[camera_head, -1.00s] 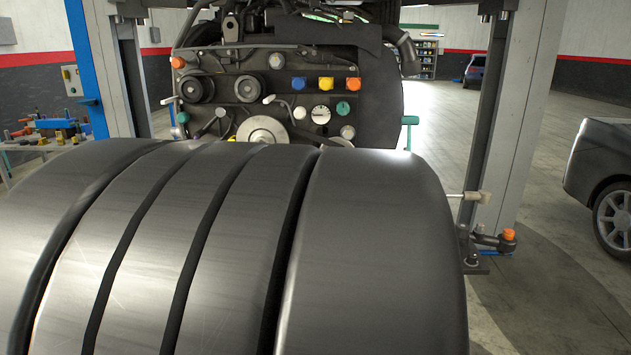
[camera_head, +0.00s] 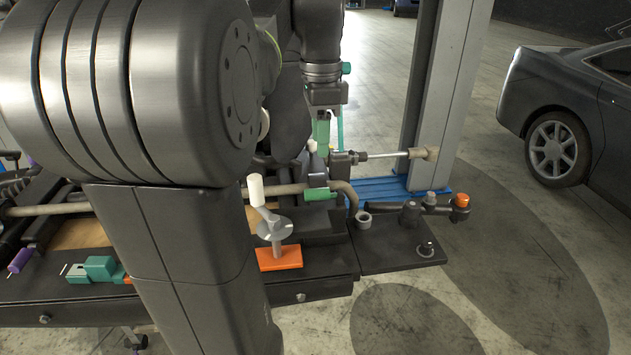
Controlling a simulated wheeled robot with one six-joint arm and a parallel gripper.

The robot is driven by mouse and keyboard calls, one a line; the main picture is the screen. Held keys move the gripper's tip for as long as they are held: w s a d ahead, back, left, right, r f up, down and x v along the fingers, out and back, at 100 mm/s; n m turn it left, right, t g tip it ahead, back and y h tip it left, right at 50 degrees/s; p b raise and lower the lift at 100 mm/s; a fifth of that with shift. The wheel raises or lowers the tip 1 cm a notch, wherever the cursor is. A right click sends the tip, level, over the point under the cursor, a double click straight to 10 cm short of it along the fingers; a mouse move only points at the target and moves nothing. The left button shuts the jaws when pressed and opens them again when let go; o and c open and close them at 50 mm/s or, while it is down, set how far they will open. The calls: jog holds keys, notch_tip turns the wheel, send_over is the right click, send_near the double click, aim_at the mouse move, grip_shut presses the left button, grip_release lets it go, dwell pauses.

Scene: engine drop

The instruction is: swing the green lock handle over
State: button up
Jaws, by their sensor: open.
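My gripper (camera_head: 326,108) points down at upper middle, partly hidden by my large arm; its fingertips are hard to make out. A green handle-like piece (camera_head: 346,68) shows just right of my wrist, with a pale green stem below it. Another green part (camera_head: 322,130) is directly beneath the gripper; I cannot tell whether the two touch. I cannot tell for sure which green part is the lock handle. Nothing is visibly held.
A metal rod (camera_head: 385,155) runs to the grey post (camera_head: 440,95) on the right. A white-topped crank (camera_head: 257,190) rises above an orange block (camera_head: 279,257). Open floor lies right, with a parked car (camera_head: 575,120) beyond.

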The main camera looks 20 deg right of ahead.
aim_at(319, 189)
notch_tip(319, 189, down, 12)
jog(key=shift+r, duration=0.1)
dwell(0.4)
grip_shut()
